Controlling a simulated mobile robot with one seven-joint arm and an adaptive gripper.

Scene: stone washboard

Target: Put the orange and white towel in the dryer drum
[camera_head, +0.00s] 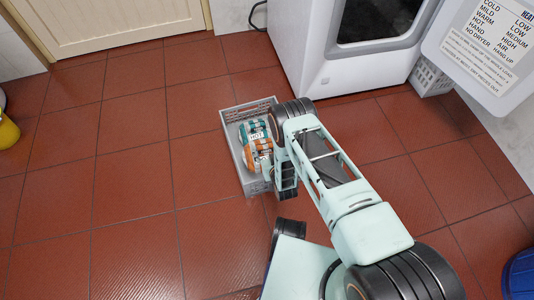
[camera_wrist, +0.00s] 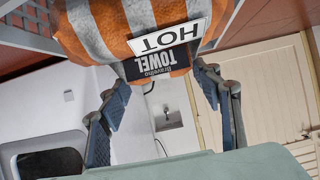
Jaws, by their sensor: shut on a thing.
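The orange and white towel (camera_head: 262,156) is in a grey crate (camera_head: 230,125) on the floor, partly hidden by my arm. In the wrist view the orange and white striped towel (camera_wrist: 105,30) fills the top middle, with HOT and TOWEL labels facing me. My gripper (camera_wrist: 160,80) has its two fingers on either side of the towel's near end, shut on it. In the head view my wrist covers most of the gripper. A white machine (camera_head: 308,55), apparently the dryer, stands behind the crate. Its dark front (camera_head: 375,20) is cut by the frame; the drum inside cannot be made out.
A teal and white towel (camera_head: 261,127) lies in the crate's far part. A blue bin (camera_head: 521,275) is lower right.

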